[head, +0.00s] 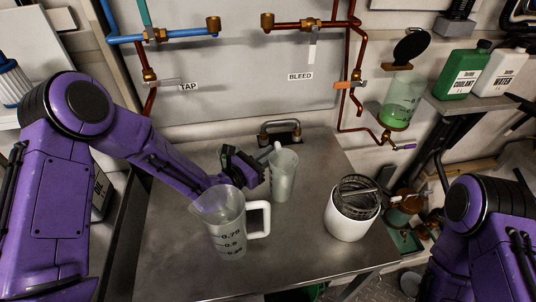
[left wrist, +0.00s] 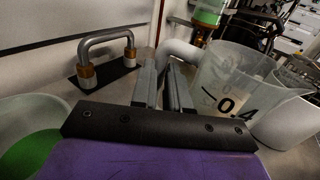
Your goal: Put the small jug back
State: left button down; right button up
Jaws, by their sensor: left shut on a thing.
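The small jug (head: 283,178) is clear and looks empty. It stands about upright over the metal bench, behind and right of the large jug; I cannot tell whether its base touches the bench. My left gripper (head: 258,163) is shut on its pale handle, with the jug to its right. In the left wrist view the fingers (left wrist: 168,85) close around the handle (left wrist: 180,52), and the small jug (left wrist: 235,85) shows a 0.4 mark. My right arm shows at the right edge of the head view, but its gripper is out of view.
A large measuring jug (head: 222,232) with a white handle stands in front of my left forearm. A white canister with a dark mesh top (head: 350,215) stands right. A metal bracket (head: 280,133) is behind the small jug. The bench (head: 300,250) is clear at front centre.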

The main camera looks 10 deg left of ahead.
pick_arm(q)
jog(key=c, duration=1.1)
grip_release()
jog(key=shift+w, duration=0.1)
jog(key=b+v, duration=0.1)
jog(key=v, duration=0.6)
jog(key=shift+s+a+r, duration=0.15)
jog(key=shift+s, duration=0.1)
